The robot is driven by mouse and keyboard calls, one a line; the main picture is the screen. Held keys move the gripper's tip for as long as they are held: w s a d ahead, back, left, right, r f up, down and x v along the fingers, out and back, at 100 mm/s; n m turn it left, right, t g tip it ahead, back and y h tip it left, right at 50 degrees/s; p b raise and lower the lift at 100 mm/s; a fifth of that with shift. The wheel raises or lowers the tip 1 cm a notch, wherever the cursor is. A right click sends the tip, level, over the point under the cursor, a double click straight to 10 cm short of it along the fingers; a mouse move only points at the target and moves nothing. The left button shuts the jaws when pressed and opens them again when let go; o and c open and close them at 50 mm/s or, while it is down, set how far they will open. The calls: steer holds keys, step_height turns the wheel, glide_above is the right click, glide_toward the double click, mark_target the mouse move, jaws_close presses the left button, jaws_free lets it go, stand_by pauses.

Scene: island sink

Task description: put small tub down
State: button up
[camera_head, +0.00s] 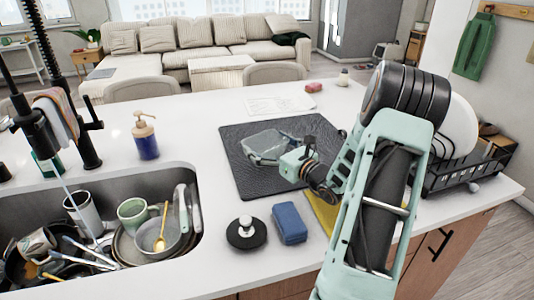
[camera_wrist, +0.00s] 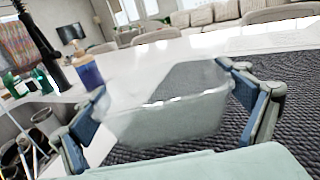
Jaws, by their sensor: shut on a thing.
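The small tub (camera_head: 265,145) is a clear, see-through box over the dark drying mat (camera_head: 238,176) on the counter. In the wrist view the tub (camera_wrist: 165,122) sits between the two fingers of my gripper (camera_wrist: 168,110), one finger on each side. My gripper (camera_head: 283,158) is shut on it in the head view, reaching in from the right. The tub looks about level. It is low over the mat, but I cannot tell whether its base touches. The mat (camera_wrist: 285,105) also shows under and behind the tub in the wrist view.
A sink (camera_head: 190,172) full of dishes lies at the left. A soap bottle (camera_head: 145,137), a black round item with a knob (camera_head: 246,232) and a blue sponge (camera_head: 289,223) stand around the mat. A dish rack (camera_head: 465,165) is at the right. Much of the mat is bare.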

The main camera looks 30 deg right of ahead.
mark_target(260, 148)
steer(key=shift+w+d+f, duration=0.15)
steer(key=shift+d+f, duration=0.1)
steer(key=shift+f, duration=0.15)
steer(key=shift+w+d+f, duration=0.1)
steer(key=shift+d+f, duration=0.05)
steer(key=shift+f, duration=1.55)
steer(key=shift+f, duration=0.1)
steer(key=shift+f, duration=0.15)
steer(key=o, duration=0.9)
steer(key=shift+c, duration=0.2)
steer(key=shift+r, duration=0.25)
steer(key=shift+s+d, duration=0.1)
steer(key=shift+s, duration=0.1)
steer(key=s, duration=0.4)
steer(key=s+d, duration=0.1)
steer(key=s, duration=0.6)
steer(key=shift+s+d+b, duration=0.25)
steer(key=shift+s+b, duration=0.05)
